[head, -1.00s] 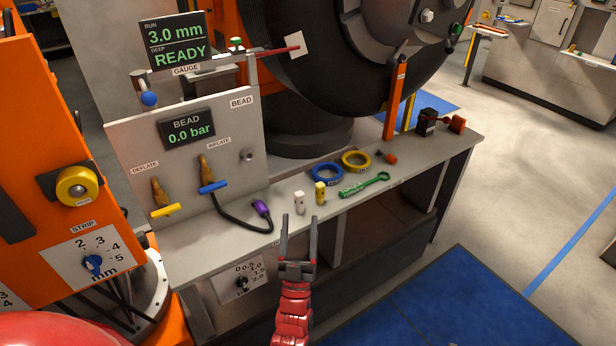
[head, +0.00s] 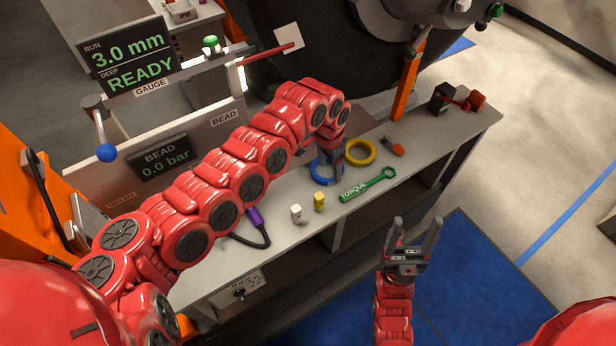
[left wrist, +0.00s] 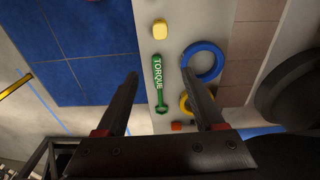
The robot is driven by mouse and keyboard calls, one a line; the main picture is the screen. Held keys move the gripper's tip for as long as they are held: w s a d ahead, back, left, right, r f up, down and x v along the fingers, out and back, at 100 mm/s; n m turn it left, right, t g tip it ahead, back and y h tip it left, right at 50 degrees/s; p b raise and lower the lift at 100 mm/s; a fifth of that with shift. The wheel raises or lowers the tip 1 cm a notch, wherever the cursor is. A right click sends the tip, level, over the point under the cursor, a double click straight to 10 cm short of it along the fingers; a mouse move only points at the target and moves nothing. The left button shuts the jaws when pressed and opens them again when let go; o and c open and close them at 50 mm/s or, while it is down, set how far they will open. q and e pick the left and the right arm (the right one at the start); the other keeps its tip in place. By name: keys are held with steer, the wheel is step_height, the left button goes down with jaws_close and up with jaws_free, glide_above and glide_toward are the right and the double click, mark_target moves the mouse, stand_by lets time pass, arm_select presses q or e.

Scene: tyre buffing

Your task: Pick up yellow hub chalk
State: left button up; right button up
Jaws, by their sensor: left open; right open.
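The yellow hub chalk (head: 319,201) is a small block standing on the bench top, between the white chalk (head: 296,213) and the green torque wrench (head: 367,186). In the left wrist view the yellow chalk (left wrist: 159,30) lies beyond my fingertips, centred between their lines. My left gripper (head: 330,174) points down over the bench by the blue ring, above and behind the chalk; it is open and empty. Its fingers (left wrist: 160,75) show apart in the left wrist view. My right gripper (head: 416,236) is open and empty in front of the bench, above the blue mat.
A blue ring (head: 320,172), a yellow ring (head: 371,154) and a small orange item (head: 393,147) lie near the chalk. A purple-ended hose (head: 254,218) lies to its left. The large tyre (head: 310,50) stands behind the bench. The bench's front edge is close to the chalk.

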arm_select(q)
steer(key=s+a+y+b, duration=0.1)
steer(key=a, duration=0.1)
steer(key=b, duration=0.5)
glide_above(320, 196)
steer(key=shift+g, duration=0.3)
step_height(320, 196, down, 5)
step_height(320, 196, down, 5)
steer(key=shift+w+d+f+p, duration=0.1)
steer(key=shift+d+f+p, duration=0.05)
steer(key=shift+p, duration=1)
steer(key=shift+f, duration=0.5)
steer(key=shift+f+p, duration=0.3)
steer(key=shift+p, duration=0.1)
steer(key=f, duration=0.2)
steer(key=f+p, duration=0.1)
steer(key=shift+a+f, duration=0.25)
steer(key=shift+f, duration=0.65)
steer(key=shift+c, duration=0.2)
jaws_close()
